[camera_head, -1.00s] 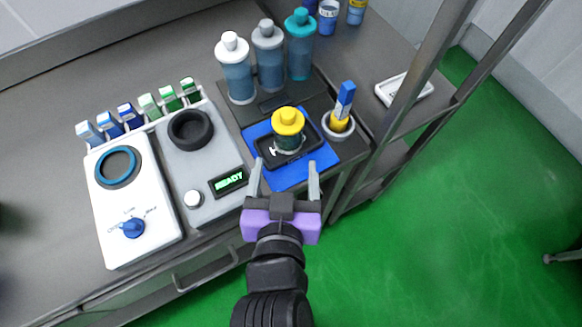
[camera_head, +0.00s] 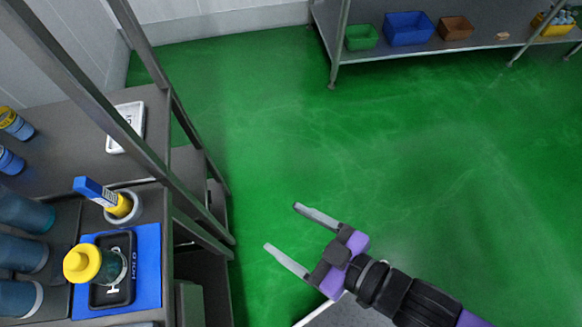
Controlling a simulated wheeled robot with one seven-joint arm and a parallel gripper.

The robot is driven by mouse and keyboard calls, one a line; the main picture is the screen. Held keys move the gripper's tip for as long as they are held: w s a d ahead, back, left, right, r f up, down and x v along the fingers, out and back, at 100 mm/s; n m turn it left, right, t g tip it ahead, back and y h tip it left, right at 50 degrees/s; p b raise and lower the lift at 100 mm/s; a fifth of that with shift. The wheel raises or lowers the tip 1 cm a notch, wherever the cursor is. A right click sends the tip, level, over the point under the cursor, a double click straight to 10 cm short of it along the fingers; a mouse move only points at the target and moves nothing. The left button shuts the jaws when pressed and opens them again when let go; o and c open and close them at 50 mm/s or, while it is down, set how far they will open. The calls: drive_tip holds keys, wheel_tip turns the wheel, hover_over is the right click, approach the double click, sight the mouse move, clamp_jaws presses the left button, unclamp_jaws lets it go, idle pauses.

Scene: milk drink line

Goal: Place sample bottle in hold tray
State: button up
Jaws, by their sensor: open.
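The sample bottle, with a yellow cap (camera_head: 82,263), stands upright at the left of the view. It is in a black tray (camera_head: 118,297), which appears to be the hold tray by its partly readable lettering, on a blue mat (camera_head: 148,268). My gripper (camera_head: 285,232) is open and empty, with its two pale fingers spread. It is over the green floor, right of the bench and well apart from the bottle and tray.
A cup with a blue and yellow marker (camera_head: 122,208) stands beside the mat. Blue-grey bottles (camera_head: 22,258) line the left edge. A metal shelf post (camera_head: 150,130) rises at the bench edge. A white tray (camera_head: 127,125) lies behind it. A far shelf holds bins (camera_head: 408,28). Open floor lies between.

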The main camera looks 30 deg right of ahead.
drive_tip(key=s+d+r+m+t+h, duration=0.1)
drive_tip(key=s+d+r+m+h, duration=0.3)
drive_tip(key=s+d, duration=0.6)
drive_tip(key=shift+d+r+t+h, duration=0.15)
drive_tip(key=shift+r+t+h, duration=0.15)
drive_tip(key=shift+r+h, duration=0.1)
drive_tip(key=shift+w, duration=0.1)
idle(0.4)
